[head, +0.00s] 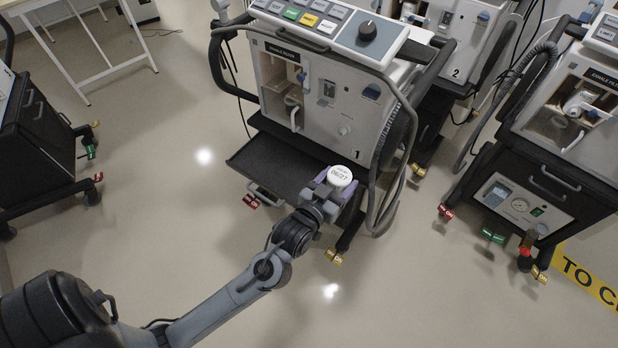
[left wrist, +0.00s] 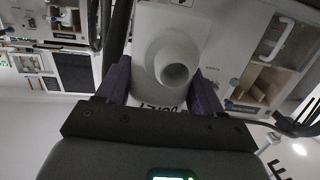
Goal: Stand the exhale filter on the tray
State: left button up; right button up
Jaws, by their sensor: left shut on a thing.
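The exhale filter (head: 340,176) is white and round, with a printed label facing up in the head view. My left gripper (head: 332,190) is shut on it, with its purple fingers on either side. The left wrist view shows the filter (left wrist: 172,60) close up between the two fingers (left wrist: 160,88), its round port facing the camera. The tray (head: 275,163) is a black shelf pulled out at the front of ventilator 1. The filter is over or beside the tray's right end; the height between them is hard to tell. My right gripper is not in view.
Ventilator 1 (head: 315,100) rises behind the tray, with an open clear-walled compartment (head: 285,88) at its front left. A hose and cables hang at its right side. Another ventilator (head: 560,120) stands at the right. The tray's left and middle look bare.

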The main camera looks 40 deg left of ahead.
pick_arm(q)
jog(key=a+f, duration=0.3)
jog(key=w+a+f+b, duration=0.1)
jog(key=a+f, duration=0.2)
jog(key=w+a+f+b, duration=0.1)
jog(key=a+f, duration=0.2)
jog(key=shift+w, duration=0.15)
jog(key=shift+f, duration=0.25)
jog(key=o, duration=1.1)
jog(key=shift+f, duration=0.15)
jog(key=shift+c, duration=0.2)
